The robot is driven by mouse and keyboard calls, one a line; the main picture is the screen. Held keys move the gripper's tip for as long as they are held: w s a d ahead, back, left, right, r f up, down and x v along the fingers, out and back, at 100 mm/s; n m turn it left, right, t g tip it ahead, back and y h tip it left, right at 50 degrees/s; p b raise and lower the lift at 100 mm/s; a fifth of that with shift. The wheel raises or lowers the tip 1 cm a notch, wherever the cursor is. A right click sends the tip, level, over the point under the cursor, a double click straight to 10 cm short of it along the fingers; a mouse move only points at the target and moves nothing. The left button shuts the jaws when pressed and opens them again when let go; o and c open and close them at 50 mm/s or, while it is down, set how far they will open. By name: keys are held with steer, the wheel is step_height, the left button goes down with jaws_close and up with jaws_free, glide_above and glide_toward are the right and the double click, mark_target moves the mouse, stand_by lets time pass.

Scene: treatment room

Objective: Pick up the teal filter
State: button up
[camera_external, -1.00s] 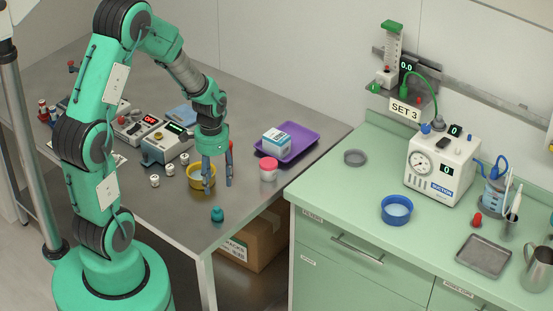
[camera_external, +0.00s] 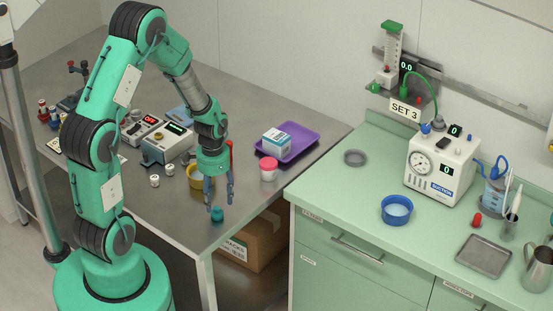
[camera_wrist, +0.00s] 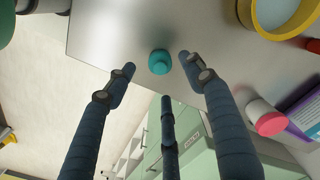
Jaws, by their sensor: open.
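The teal filter (camera_external: 217,215) is a small rounded piece standing near the front corner of the grey metal table. In the wrist view the teal filter (camera_wrist: 159,62) lies between the tips of the outer fingers. My gripper (camera_external: 218,205) points down just above the filter in the outside view, its dark blue fingers spread and empty. In the wrist view my gripper (camera_wrist: 158,75) shows three fingers, apart from one another, and I see none of them clearly touching the filter.
A yellow bowl (camera_external: 194,183) stands close behind my gripper. A pink-lidded white jar (camera_external: 268,172) and a purple tray (camera_external: 302,143) with a box are to the right. The table's front edge (camera_external: 208,247) is close to the filter. Devices stand behind left.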

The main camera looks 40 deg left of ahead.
mark_target(217, 207)
steer(key=shift+f+b, duration=0.6)
steer(key=shift+f, duration=2)
steer(key=c, duration=1)
